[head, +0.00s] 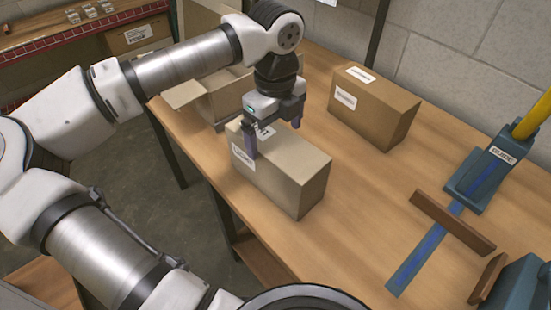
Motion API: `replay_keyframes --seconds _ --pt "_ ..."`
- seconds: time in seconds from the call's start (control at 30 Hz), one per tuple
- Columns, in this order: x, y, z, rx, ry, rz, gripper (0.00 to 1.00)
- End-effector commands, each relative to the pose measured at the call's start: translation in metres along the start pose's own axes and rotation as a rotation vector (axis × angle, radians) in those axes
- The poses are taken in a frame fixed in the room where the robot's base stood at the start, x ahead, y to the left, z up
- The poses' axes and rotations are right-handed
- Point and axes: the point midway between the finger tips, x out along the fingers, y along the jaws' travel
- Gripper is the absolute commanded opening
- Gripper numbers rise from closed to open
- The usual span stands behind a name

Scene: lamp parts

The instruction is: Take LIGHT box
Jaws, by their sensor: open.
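A closed cardboard box (283,172) stands on the wooden table below my gripper. A second closed cardboard box (372,112) stands further right, with white labels, also unreadable. I cannot tell which one is the LIGHT box. My gripper (274,140) is open and points down at the left end of the nearer box. One finger shows in front of that end and the other shows behind the top; contact cannot be told.
An open cardboard box (228,98) stands behind my gripper at the table's left edge. A blue fixture (478,178) with a yellow handle and brown bars is at the right. The wooden table (345,190) is bare between it and the boxes. A block wall bounds the back.

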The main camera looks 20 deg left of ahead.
Motion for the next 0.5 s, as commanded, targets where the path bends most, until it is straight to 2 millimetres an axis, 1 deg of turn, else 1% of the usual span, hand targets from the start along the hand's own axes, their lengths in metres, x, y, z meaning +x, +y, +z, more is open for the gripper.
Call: replay_keyframes --seconds 0.1,0.23,0.33,0.5 --pt "0.015 0.004 -0.005 0.002 0.006 0.000 1.00" --pt "0.032 0.003 -0.004 0.001 0.003 0.000 1.00" --pt "0.037 0.003 -0.004 0.000 0.002 0.000 1.00" --pt "0.038 0.003 -0.004 0.000 0.001 0.000 1.00"
